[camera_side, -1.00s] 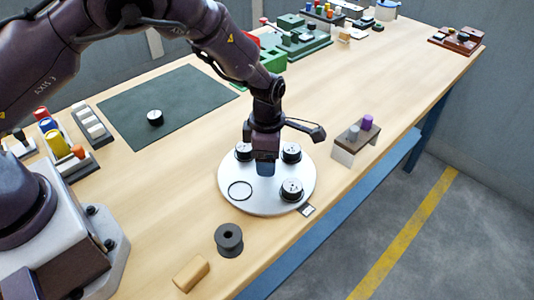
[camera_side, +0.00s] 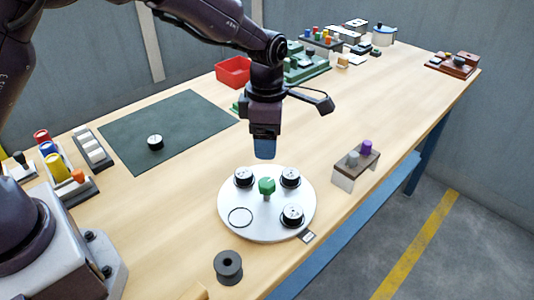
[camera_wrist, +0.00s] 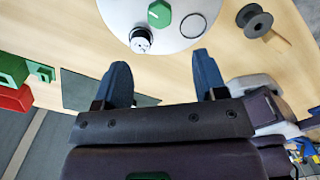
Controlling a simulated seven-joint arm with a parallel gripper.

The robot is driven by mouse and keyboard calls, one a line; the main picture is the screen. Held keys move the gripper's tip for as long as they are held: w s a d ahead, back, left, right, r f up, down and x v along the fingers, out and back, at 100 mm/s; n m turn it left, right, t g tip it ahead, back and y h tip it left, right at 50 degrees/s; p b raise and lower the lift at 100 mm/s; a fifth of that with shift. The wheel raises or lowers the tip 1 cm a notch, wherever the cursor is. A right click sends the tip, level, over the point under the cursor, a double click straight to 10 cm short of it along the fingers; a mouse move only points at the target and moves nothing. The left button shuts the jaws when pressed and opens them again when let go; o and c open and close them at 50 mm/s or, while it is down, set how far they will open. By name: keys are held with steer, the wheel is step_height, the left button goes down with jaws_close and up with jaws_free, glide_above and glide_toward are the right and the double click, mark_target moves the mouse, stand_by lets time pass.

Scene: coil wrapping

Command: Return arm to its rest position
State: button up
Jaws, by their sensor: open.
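My gripper (camera_side: 265,150) hangs above the far side of the white round plate (camera_side: 262,228), apart from it. In the wrist view its two blue fingers (camera_wrist: 165,80) are spread, with nothing between them. The plate carries a green knob (camera_side: 267,186) near its middle, which also shows in the wrist view (camera_wrist: 159,14). Black coils with white tops stand around it: one at the left (camera_side: 243,177), one at the right (camera_side: 290,177) and one at the front (camera_side: 292,214). A thin black ring outline (camera_side: 240,217) marks an empty spot.
A dark spool (camera_side: 228,267) stands in front of the plate. A dark mat (camera_side: 180,118) with one coil (camera_side: 155,142) lies behind left. A red bin (camera_side: 234,72) and green fixtures are at the back.

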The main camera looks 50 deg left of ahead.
steer(key=shift+r, duration=0.45)
steer(key=s+a+r+m+t, duration=0.2)
steer(key=s+a+r+m, duration=0.3)
steer(key=s+r+m, duration=0.3)
steer(key=s+a+r+m+t, duration=0.3)
steer(key=s+r+m, duration=0.6)
steer(key=s+m, duration=0.6)
steer(key=a+m, duration=0.2)
steer(key=m, duration=0.1)
steer(key=shift+s+a+t, duration=0.2)
steer(key=shift+a+t, duration=0.1)
